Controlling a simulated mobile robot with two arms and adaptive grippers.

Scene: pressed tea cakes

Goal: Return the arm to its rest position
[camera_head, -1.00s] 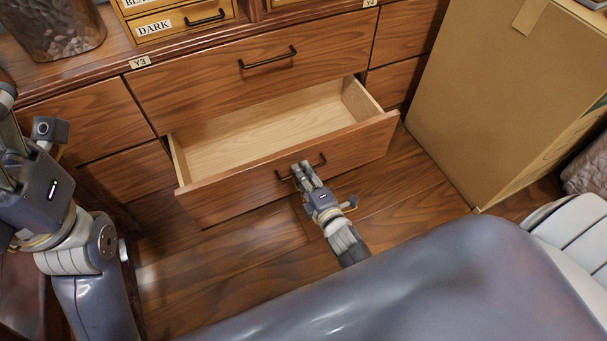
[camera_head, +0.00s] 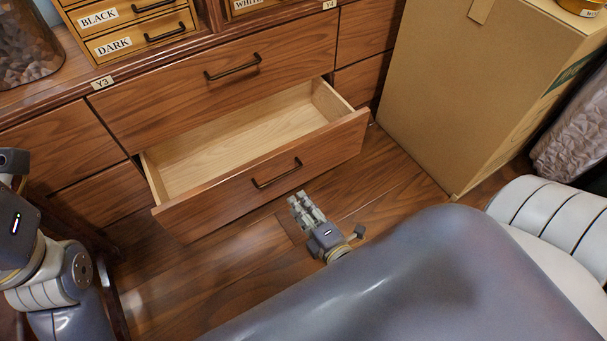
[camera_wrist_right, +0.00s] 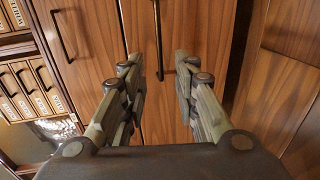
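My right gripper (camera_head: 305,209) is in front of the open lower drawer (camera_head: 245,145), apart from its dark handle (camera_head: 277,174). In the right wrist view the two fingers of this gripper (camera_wrist_right: 158,85) are spread with a gap between them and nothing held. The drawer handle (camera_wrist_right: 160,40) shows beyond that gap. The drawer is pulled out and its visible inside is empty. My left arm is at the left edge of the head view; its fingers are out of the picture or hidden.
A large cardboard box (camera_head: 450,95) stands on the floor at the right. Small drawers labelled BLACK and DARK (camera_head: 140,35) sit on the cabinet top beside a hammered metal pot (camera_head: 25,50). The wooden floor (camera_head: 390,175) is clear between drawer and box.

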